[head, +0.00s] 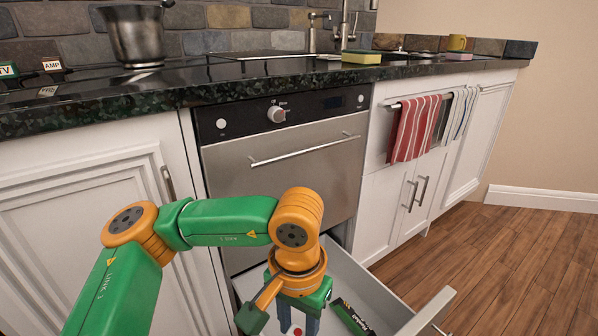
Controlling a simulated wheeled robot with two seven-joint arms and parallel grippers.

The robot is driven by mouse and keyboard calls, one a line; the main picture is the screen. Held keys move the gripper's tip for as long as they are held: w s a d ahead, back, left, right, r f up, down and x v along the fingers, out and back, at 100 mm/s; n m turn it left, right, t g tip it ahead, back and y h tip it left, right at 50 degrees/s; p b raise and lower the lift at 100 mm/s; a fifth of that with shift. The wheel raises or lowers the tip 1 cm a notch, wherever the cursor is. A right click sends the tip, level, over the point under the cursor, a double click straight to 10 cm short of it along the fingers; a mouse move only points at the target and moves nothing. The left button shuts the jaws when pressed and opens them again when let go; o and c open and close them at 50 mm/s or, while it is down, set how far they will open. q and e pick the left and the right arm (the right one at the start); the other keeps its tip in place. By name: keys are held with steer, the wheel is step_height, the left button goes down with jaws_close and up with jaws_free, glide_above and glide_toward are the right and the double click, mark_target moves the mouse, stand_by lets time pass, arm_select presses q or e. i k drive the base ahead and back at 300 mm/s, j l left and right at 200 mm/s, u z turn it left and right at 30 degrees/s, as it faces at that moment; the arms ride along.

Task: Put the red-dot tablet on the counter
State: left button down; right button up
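A red dot (298,331), apparently on the tablet, shows at the bottom edge between the dark fingers of my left gripper (298,322). The rest of the tablet is hidden or out of frame. My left gripper points down into the open drawer (345,262). Its fingers are apart, but their tips are cut off, so I cannot tell whether they touch the tablet. The dark stone counter (215,88) runs above the drawer and oven. My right gripper is not in view.
A dark green box (352,317) lies in the drawer right of my gripper. The oven handle (305,150) juts out above the drawer. A metal pot (137,38), small signs (52,64) and a sponge (361,57) stand on the counter. Its front middle stretch is clear.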

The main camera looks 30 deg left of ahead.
mark_target(343, 66)
steer(key=i+l+u, duration=0.65)
steer(key=l, duration=0.15)
steer(key=i+l+u, duration=0.25)
steer(key=l+u, duration=0.2)
steer(key=l, duration=0.2)
steer(key=i+l+u, duration=0.1)
steer(key=l+u, duration=0.15)
steer(key=i+l+u, duration=0.2)
steer(key=l, duration=0.3)
steer(key=k, duration=0.1)
